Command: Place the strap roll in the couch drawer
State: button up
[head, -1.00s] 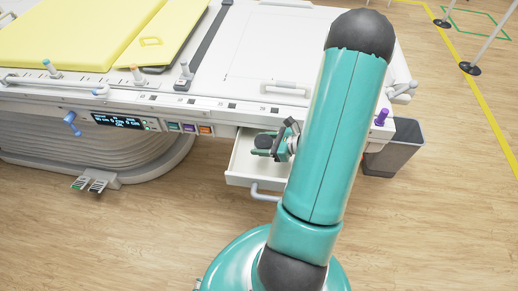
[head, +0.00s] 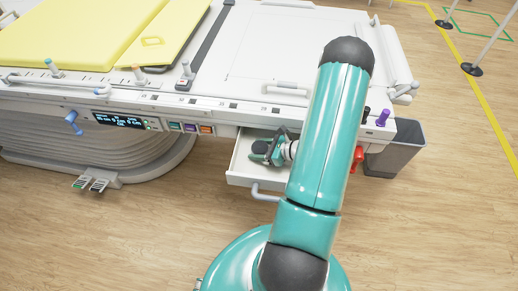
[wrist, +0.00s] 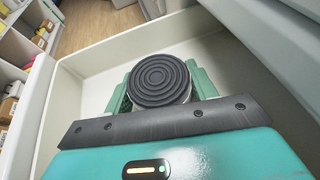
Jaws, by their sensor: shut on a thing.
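The strap roll (wrist: 159,80) is a dark grey disc with concentric ridges and a pale side. In the wrist view it sits between the two green fingers of my gripper (wrist: 160,88), which is shut on it. Behind and below it is the open white couch drawer (wrist: 75,90), whose walls surround the roll in that view. In the head view my gripper (head: 268,152) is over the drawer (head: 240,178), inside its outline, with the dark roll (head: 260,147) at its tip. I cannot tell whether the roll touches the drawer floor.
The white couch (head: 285,60) with yellow pads (head: 80,35) stands above the drawer. The drawer's bar handle (head: 265,192) sticks out at the front. A grey bin (head: 398,150) stands to the right. Shelves (wrist: 20,60) show at the left of the wrist view. Wood floor in front is clear.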

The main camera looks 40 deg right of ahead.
jog(key=o, duration=1)
jog(key=shift+f, duration=0.1)
jog(key=shift+s+d+r, duration=0.1)
jog(key=shift+s+r, duration=0.1)
jog(key=shift+r, duration=0.05)
jog(key=v, duration=1.1)
jog(key=shift+s+d+r, duration=0.1)
jog(key=shift+s+r, duration=0.05)
jog(key=shift+s, duration=0.05)
jog(key=w+a+r+n+g+y, duration=0.1)
jog(key=w+a+r+n+g, duration=0.25)
jog(key=a+r+n, duration=0.5)
jog(key=w+a+r+n+g, duration=0.3)
jog(key=a+r+n+g, duration=0.2)
jog(key=a+r+n, duration=0.35)
jog(key=s+a+r+n+h, duration=0.2)
jog(key=a+r+n, duration=0.2)
jog(key=a+r, duration=0.1)
jog(key=s+a+r+n+t+h, duration=0.1)
jog(key=s+a+r+n+h, duration=0.1)
jog(key=a+r+n, duration=0.3)
jog(key=s+a+r+n+t+h, duration=0.1)
jog(key=s+a+r+n+h, duration=0.2)
jog(key=a+r+n, duration=0.1)
jog(key=shift+s+a+r+n, duration=0.1)
jog(key=shift+a+r+n, duration=0.35)
jog(key=shift+r, duration=0.4)
